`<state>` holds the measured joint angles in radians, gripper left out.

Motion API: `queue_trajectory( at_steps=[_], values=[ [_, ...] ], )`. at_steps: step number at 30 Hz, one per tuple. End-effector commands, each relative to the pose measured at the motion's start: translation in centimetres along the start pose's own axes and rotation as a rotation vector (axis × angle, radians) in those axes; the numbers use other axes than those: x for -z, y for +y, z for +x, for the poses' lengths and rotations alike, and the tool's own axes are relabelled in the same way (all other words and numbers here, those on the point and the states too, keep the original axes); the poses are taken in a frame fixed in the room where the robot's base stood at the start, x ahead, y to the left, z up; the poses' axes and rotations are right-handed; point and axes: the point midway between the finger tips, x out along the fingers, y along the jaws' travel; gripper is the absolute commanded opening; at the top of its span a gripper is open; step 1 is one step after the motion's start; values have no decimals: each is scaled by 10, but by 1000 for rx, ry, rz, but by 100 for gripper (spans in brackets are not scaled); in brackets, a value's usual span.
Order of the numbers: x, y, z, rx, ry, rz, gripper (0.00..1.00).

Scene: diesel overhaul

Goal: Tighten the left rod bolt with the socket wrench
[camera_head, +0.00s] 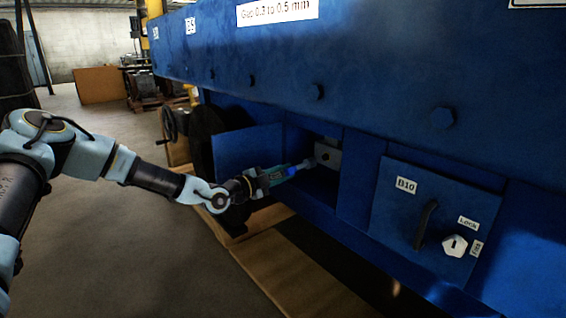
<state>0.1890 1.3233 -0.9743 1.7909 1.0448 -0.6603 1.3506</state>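My gripper (263,180) is shut on the socket wrench (281,174), a teal tool with a blue-lit part and a grey tip. My arm reaches in from the left, and the wrench points right into an open hatch of the blue engine block. The tip is close to a grey metal part (332,158) inside the hatch, which has a dark hole or bolt head on it. I cannot tell whether the tip touches it. The left rod bolt cannot be made out clearly at this size.
An open blue door panel (246,149) stands left of the hatch. A closed panel labelled B10 (398,222) with a dark handle is on the right. A heavy blue beam (380,70) overhangs the hatch. Wooden planks (290,268) lie below. The floor at left is clear.

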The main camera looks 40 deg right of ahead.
Motion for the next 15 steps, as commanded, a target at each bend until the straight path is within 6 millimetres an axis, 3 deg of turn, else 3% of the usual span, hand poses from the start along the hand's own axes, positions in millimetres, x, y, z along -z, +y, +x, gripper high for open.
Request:
queue_trajectory(
  at_steps=[15],
  values=[
    [-1,2,12,2,3,-726,0]
  ],
)
